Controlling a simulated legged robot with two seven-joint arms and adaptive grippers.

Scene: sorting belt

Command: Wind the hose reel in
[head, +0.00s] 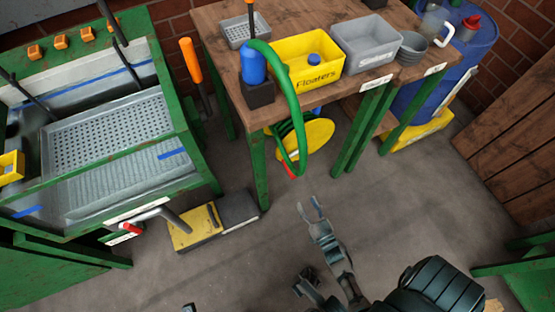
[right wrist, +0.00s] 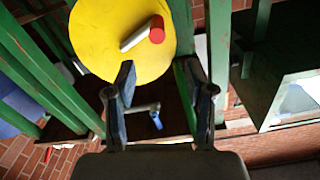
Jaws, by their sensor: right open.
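The hose reel (head: 318,137) shows in the head view as a yellow disc under the front of the wooden bench, with green hose behind its left side. In the right wrist view the yellow disc (right wrist: 105,35) fills the upper middle, with a grey crank handle (right wrist: 135,36) ending in a red tip. Green hose (head: 297,115) hangs over the bench edge in a loop, its red end (head: 290,171) near the disc. My right gripper (head: 312,202) is open and empty, below and in front of the reel; its fingers (right wrist: 163,75) point at the disc.
The wooden bench (head: 215,25) carries a yellow Floaters bin (head: 312,77), grey bins and a blue bottle (head: 253,65). Its green legs (head: 358,130) stand right of the reel. A green sorting machine (head: 200,165) stands left. The floor (head: 400,200) in front is clear.

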